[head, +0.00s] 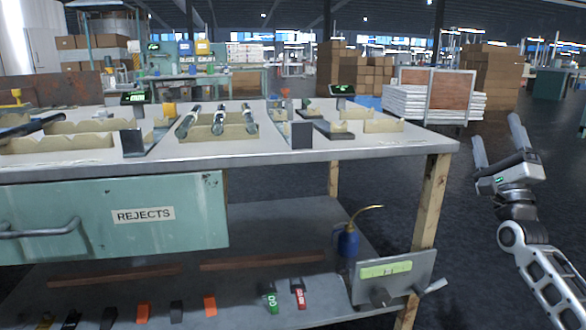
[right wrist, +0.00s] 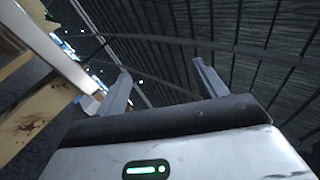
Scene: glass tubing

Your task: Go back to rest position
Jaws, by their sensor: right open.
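My right gripper (head: 498,143) is raised in free air to the right of the workbench, fingers pointing up. It is open and empty. The right wrist view also shows the open fingers (right wrist: 163,88) with nothing between them. My left gripper is in neither view. On the workbench (head: 385,150), glass tubes (head: 219,120) rest on a cream notched holder (head: 205,133) near the middle. Another tube (head: 45,125) lies over a cream holder at the left.
A teal drawer (head: 110,215) marked REJECTS hangs under the benchtop. The lower shelf holds a blue oil can (head: 347,243) and several coloured clips. Cardboard boxes (head: 355,70) and a stack of white sheets (head: 408,104) stand behind. The floor around my right gripper looks clear.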

